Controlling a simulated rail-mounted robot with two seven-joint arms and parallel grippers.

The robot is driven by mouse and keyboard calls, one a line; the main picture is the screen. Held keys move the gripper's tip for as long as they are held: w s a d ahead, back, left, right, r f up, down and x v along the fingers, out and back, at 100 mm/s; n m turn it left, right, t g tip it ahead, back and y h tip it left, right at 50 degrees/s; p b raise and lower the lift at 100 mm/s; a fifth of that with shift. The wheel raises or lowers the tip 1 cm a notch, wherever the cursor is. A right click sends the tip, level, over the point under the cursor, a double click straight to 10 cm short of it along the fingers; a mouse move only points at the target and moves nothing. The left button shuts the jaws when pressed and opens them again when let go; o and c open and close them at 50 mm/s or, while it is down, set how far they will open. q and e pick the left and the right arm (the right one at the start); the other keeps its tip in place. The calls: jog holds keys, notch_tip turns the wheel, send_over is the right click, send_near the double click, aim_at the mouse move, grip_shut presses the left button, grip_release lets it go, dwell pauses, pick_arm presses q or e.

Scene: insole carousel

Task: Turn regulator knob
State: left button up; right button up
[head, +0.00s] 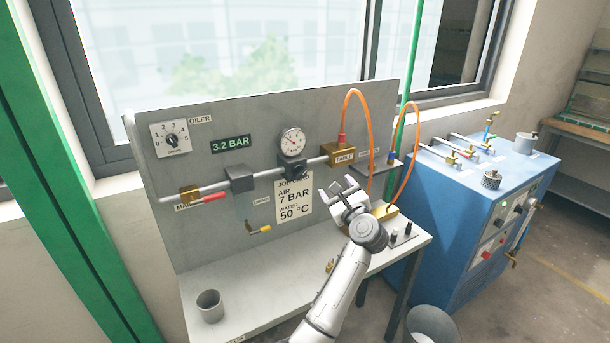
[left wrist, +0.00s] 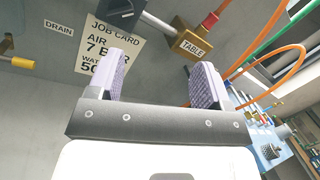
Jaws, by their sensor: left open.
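The regulator (head: 292,165) sits on the pipe of the grey panel, below a round white gauge (head: 293,142). Its dark knob is at its lower side, partly lost in shadow. In the left wrist view the dark regulator part (left wrist: 125,10) is cut off by the top edge. My left gripper (head: 338,190) is open and empty, to the right of and below the regulator and apart from it. Its two padded fingers (left wrist: 160,80) show in the left wrist view. A green display (head: 231,144) reads 3.2 BAR. My right gripper is not in view.
A job card (head: 294,200) reads air 7 BAR, water 50 °C. The brass TABLE valve (head: 342,154) with an orange hose (head: 369,120) is close above my gripper. A grey cup (head: 209,306) stands on the bench.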

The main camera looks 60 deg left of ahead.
aim_at(303, 175)
pick_arm(q)
jog(key=shift+s+a+f+n+g+h, duration=0.15)
jog(key=shift+s+a+f+n+g, duration=0.55)
jog(key=shift+a, duration=1.65)
jog(key=shift+w+a+r+n+g+h, duration=0.1)
jog(key=shift+a+n+g+h, duration=0.15)
jog(key=shift+a+n, duration=1.5)
jog(key=shift+s+a+f+n+g+h, duration=0.1)
jog(key=shift+s+a+f+n+g, duration=0.35)
jog(key=shift+a, duration=2.55)
jog(key=shift+w, duration=0.15)
jog(key=shift+c, duration=0.3)
jog(key=c, duration=0.9)
jog(key=shift+o, duration=0.2)
jog(key=shift+m, duration=0.4)
